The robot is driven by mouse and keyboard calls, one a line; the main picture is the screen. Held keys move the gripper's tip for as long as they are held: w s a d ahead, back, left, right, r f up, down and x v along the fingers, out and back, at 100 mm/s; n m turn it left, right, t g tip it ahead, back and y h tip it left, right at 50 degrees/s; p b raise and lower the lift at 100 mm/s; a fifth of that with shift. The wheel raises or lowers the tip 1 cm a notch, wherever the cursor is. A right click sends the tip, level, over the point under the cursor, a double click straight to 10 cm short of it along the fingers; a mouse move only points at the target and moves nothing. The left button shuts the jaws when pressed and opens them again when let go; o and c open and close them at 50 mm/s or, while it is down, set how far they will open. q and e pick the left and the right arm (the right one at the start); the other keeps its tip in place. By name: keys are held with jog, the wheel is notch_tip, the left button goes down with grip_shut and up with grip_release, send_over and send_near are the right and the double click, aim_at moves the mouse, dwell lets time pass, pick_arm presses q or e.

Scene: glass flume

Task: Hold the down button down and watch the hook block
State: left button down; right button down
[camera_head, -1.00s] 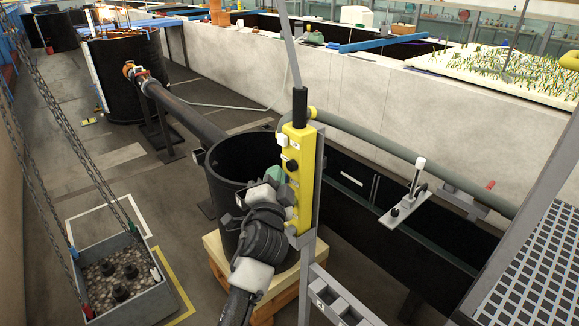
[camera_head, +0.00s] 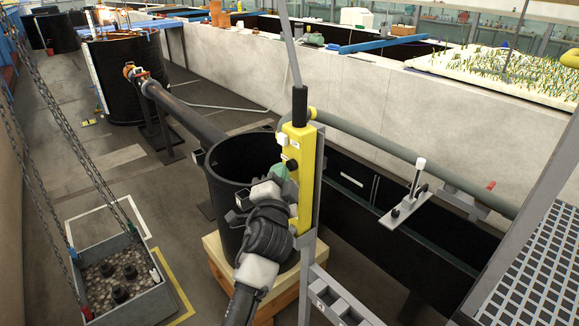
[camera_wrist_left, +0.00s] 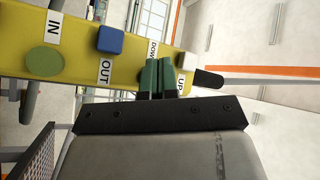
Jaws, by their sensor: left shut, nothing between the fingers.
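The yellow pendant (camera_head: 301,190) hangs upright in front of the black tank. In the left wrist view the pendant (camera_wrist_left: 75,68) shows labels IN, OUT, DOWN and UP. A black button (camera_head: 291,165) sits below a white one in the head view. My left gripper (camera_head: 279,173) is shut and empty, its green fingertips at the pendant's face. In the left wrist view its fingers (camera_wrist_left: 157,78) cover the spot beside the DOWN label, so I cannot tell whether the button is pressed. The hook block is not in view. My right gripper is not in view.
A grey crate of stones (camera_head: 152,299) hangs on chains (camera_head: 85,155) at the left, above marked floor. The black tank (camera_head: 228,160) stands on a wooden base behind my left arm. A grey post and rail stand beside the pendant; a metal grating (camera_head: 535,240) is at right.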

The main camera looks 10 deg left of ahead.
pick_arm(q)
jog(key=shift+w+d+b, duration=0.3)
jog(key=shift+w+d, duration=0.05)
jog(key=shift+w, duration=0.05)
dwell(0.5)
dwell(1.2)
jog(key=shift+s+a+p, duration=0.55)
jog(key=shift+s+a, duration=0.1)
jog(key=shift+s, duration=0.15)
jog(key=s+a+p, duration=0.1)
jog(key=s, duration=0.1)
jog(key=s+a+p, duration=0.1)
jog(key=s+a, duration=0.1)
dwell(0.7)
